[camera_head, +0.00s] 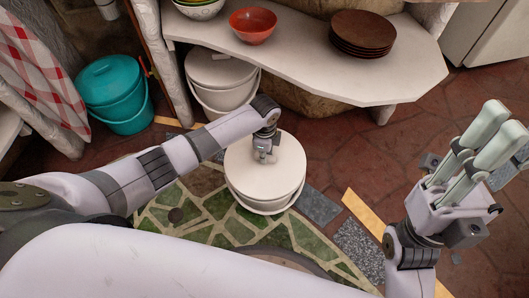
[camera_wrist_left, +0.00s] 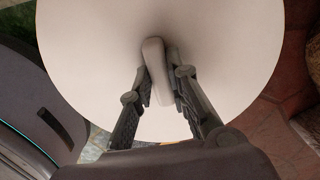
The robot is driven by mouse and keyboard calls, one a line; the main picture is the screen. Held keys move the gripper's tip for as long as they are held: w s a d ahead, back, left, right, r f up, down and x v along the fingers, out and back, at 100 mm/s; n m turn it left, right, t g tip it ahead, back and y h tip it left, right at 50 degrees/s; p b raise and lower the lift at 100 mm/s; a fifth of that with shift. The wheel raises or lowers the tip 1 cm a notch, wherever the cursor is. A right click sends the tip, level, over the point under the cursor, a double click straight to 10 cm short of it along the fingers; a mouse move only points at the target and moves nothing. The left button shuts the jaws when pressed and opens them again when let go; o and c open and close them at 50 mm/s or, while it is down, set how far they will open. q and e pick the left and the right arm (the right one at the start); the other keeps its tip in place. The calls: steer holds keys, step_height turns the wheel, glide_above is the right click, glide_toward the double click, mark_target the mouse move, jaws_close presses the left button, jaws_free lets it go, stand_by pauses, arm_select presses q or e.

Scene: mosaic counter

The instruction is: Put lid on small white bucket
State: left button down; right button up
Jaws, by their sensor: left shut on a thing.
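A round white lid (camera_head: 280,170) lies over the small white bucket (camera_head: 262,207), nearly centred on it. The bucket stands upright on the floor, and only its side and rim below the lid show. I cannot tell whether the lid is fully seated. My left gripper (camera_head: 265,152) reaches down from the left and is shut on the lid's handle. The left wrist view shows the fingers on both sides of the light grey handle (camera_wrist_left: 155,65), with the lid (camera_wrist_left: 230,50) filling the background. My right gripper (camera_head: 485,142) is raised at the right, empty, with its fingers extended and spread.
A larger white bucket (camera_head: 223,97) with a lid stands under the shelf (camera_head: 310,68). The shelf holds a red bowl (camera_head: 252,26) and brown plates (camera_head: 362,32). A teal bucket (camera_head: 114,95) is at the left. Red floor tiles (camera_head: 340,150) are clear to the right.

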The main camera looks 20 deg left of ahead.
arm_select(q)
steer(key=shift+f+p, duration=0.2)
steer(key=shift+p, duration=0.1)
stand_by(0.8)
steer(key=c, duration=1.4)
jaws_free()
steer(key=shift+c, duration=0.2)
steer(key=o, duration=0.5)
